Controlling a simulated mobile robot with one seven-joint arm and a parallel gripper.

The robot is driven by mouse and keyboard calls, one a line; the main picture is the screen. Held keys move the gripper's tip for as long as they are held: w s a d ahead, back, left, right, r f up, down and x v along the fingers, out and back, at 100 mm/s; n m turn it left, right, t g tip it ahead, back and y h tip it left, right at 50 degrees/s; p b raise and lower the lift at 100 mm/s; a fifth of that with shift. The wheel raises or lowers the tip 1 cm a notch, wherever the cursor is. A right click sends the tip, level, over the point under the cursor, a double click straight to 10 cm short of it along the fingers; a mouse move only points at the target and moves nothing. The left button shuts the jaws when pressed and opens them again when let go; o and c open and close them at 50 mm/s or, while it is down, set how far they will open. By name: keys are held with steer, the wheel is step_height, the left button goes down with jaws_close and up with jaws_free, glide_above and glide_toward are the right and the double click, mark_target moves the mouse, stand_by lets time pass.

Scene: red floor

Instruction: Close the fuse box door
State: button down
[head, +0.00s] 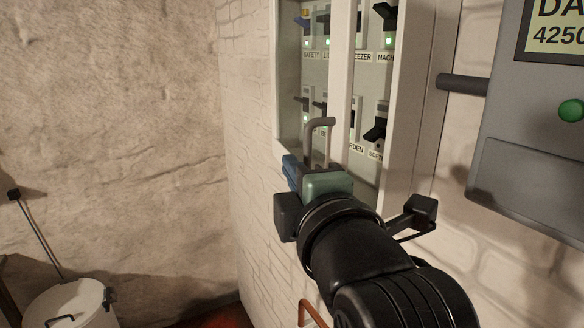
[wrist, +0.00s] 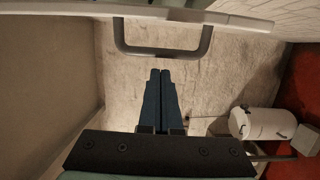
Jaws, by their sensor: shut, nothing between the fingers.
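The fuse box (head: 408,95) is a pale metal cabinet on the white brick wall, with rows of labelled switches and green lights inside. Its framed door (head: 340,75) stands partly open, and switches show on both sides of its pale upright strip. A grey U-shaped handle (head: 320,123) sits on the door. In the wrist view the handle (wrist: 162,52) projects from the door's edge (wrist: 190,14) across the top. My gripper (head: 290,170) is just below the handle. Its blue fingertips (wrist: 160,73) are together and empty, and look apart from the handle bar.
A grey meter box (head: 520,160) with a display and green button is on the right, joined by a dark pipe (head: 462,84). A white bin (head: 68,305) stands on the floor at lower left. The space left of the fuse box is clear.

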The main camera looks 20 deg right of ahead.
steer(key=d+b, duration=0.2)
steer(key=d, duration=0.6)
steer(key=shift+s+d, duration=0.25)
steer(key=shift+s, duration=0.15)
